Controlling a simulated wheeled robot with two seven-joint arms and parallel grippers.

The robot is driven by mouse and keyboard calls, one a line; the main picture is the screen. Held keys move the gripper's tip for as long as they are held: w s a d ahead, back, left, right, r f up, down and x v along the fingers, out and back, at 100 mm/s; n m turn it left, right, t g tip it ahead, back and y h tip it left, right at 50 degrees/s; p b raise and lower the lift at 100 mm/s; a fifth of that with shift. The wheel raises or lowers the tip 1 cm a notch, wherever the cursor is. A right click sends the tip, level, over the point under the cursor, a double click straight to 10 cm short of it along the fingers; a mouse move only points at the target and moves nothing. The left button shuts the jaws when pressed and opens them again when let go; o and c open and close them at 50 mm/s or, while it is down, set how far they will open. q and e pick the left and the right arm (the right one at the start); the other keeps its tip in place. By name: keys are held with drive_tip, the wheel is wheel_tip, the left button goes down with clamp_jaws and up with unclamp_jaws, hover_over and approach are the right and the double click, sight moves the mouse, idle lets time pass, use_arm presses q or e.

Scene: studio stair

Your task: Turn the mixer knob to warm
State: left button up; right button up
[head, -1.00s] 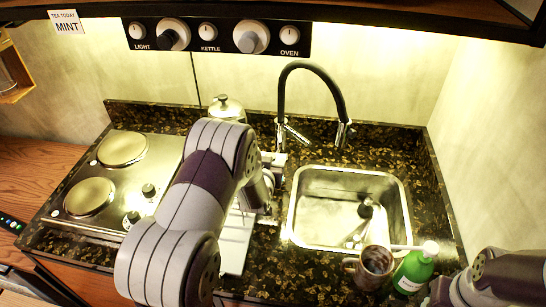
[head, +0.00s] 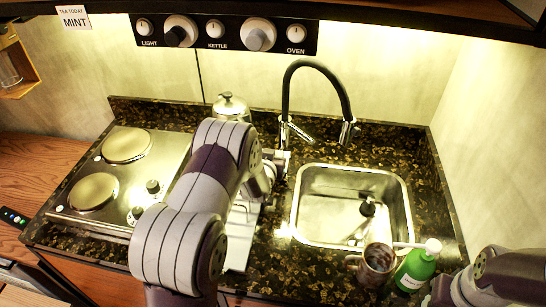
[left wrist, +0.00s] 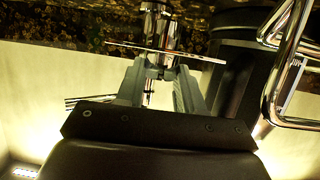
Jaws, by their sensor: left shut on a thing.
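The tap has a black arched hose (head: 318,65) and a chrome body (head: 284,132) behind the sink. My left gripper (head: 274,163) is low at the tap's base, partly hidden behind my left arm. In the left wrist view, its fingers (left wrist: 159,76) are shut on a small chrome part, which looks like the mixer knob. The knob's marks and its turned position cannot be read. My right arm shows only at the lower right edge, and its fingertips are not visible.
The steel sink (head: 298,215) lies right of my left gripper. A brown mug (head: 375,262) and a green bottle (head: 415,268) stand at the front right. The hob (head: 120,175) is on the left, and a metal kettle (head: 229,107) stands behind my left arm.

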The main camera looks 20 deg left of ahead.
use_arm(q)
drive_tip(key=shift+a+m+h, duration=0.1)
drive_tip(key=shift+m+h, duration=0.4)
drive_tip(key=shift+h, duration=0.1)
drive_tip(key=o, duration=1)
drive_tip(key=shift+o, duration=0.2)
drive_tip(key=b+v, duration=0.2)
drive_tip(key=v, duration=1)
drive_tip(key=shift+s, duration=0.4)
